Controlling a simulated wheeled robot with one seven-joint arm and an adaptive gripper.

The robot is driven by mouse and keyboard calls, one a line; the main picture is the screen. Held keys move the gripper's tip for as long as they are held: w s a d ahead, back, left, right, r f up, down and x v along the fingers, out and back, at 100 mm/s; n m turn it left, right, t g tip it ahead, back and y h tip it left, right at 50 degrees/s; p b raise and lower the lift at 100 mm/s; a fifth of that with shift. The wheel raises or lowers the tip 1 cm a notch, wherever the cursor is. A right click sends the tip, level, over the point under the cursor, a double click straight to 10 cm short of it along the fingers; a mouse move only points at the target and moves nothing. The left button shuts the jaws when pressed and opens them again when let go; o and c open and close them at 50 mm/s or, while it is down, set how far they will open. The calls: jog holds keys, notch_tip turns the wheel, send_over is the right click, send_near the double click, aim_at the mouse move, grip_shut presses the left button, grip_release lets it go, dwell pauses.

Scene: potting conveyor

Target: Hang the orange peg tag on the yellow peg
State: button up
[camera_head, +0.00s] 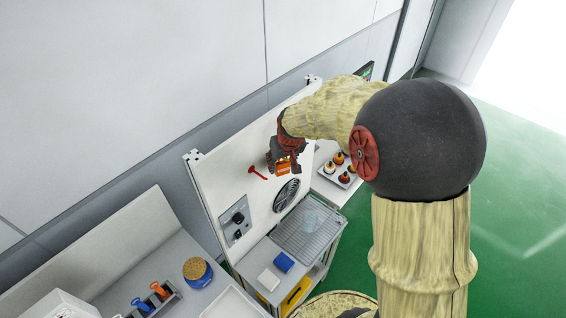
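My gripper (284,158) is in front of the white upright board (225,181), near its upper right part. The orange peg tag (283,167) is at the fingertips, between the dark red fingers, and looks gripped. A red peg (257,173) sticks out of the board just left of the gripper. I cannot make out a yellow peg; the gripper and arm cover part of the board. Whether the tag touches the board or a peg is too small to tell.
A control panel (236,219) and a round black grille (286,195) are on the board below. A wire rack (305,232), a blue block (284,262) and a white block (268,280) lie below. A tray of small pots (338,172) stands right. Handled tools (158,289) stand left.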

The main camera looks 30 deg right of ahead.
jog(key=shift+o, duration=0.7)
jog(key=shift+w+r, duration=0.15)
jog(key=shift+w, duration=0.25)
jog(key=shift+o, duration=1.3)
jog(key=shift+d, duration=0.15)
jog(key=shift+s, duration=0.1)
